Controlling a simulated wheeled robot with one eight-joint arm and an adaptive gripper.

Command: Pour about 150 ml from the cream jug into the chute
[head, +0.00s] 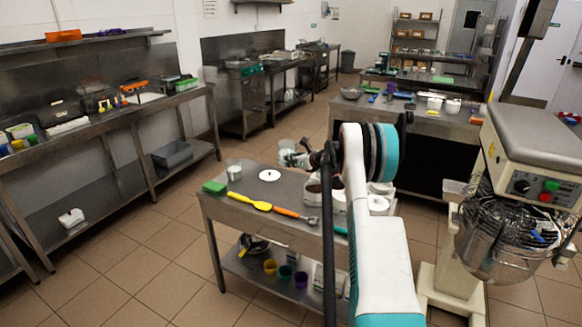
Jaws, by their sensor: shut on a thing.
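My gripper (298,158) is above the far edge of the small steel table, partly hidden by my own arm. It is shut on a small clear vessel (286,146), which looks like the cream jug. The jug appears roughly upright, but its contents and spout are too small to make out. Another clear container (234,172) with something whitish in it stands on the table to the left. I cannot make out the chute with certainty.
The steel table (222,203) carries a green sponge (213,187), white disc (269,175), yellow spatula (247,202) and orange-handled tool (294,215). Coloured cups sit on its lower shelf. A large mixer (520,150) stands at right. The floor at left is clear.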

